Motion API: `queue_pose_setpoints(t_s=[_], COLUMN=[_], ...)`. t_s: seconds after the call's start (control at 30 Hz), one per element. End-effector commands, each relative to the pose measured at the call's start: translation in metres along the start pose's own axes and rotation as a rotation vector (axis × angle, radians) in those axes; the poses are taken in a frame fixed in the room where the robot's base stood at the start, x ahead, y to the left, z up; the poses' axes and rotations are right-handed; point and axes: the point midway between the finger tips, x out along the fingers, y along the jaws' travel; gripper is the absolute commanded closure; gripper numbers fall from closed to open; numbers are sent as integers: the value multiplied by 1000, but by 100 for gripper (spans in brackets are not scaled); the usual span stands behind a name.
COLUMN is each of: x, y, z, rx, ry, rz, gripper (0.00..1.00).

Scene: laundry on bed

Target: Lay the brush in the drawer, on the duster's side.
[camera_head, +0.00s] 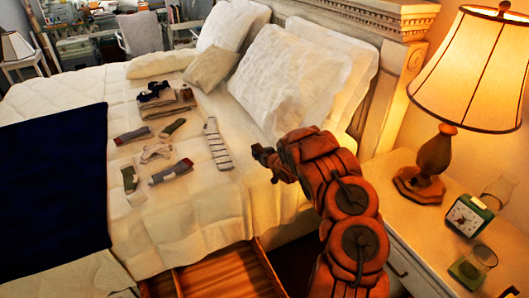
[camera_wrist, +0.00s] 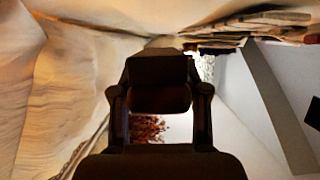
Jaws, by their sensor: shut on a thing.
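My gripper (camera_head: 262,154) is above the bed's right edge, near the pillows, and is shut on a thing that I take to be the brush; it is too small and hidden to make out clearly. In the wrist view my gripper's dark jaws (camera_wrist: 160,85) fill the middle and hide most of what they hold. The open wooden drawer (camera_head: 266,264) shows at the bottom of the head view, below and left of my gripper. A divider shows in it, and its front part is cut off. I cannot see the duster.
The bed (camera_head: 190,225) bears several folded socks (camera_head: 171,172) and a folded pile (camera_head: 172,105). Pillows (camera_head: 300,85) lean on the headboard behind my gripper.

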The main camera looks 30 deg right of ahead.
Motion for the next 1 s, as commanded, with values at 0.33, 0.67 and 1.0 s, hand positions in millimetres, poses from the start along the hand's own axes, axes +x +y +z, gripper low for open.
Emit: queue_pose_setpoints(t_s=[0.33,0.67,1.0], x=[21,28,40], y=[20,25,36], z=[-6,-8,1], rx=[2,2,3], ry=[2,1,2], rz=[-3,-4,-2], gripper=[92,92,92])
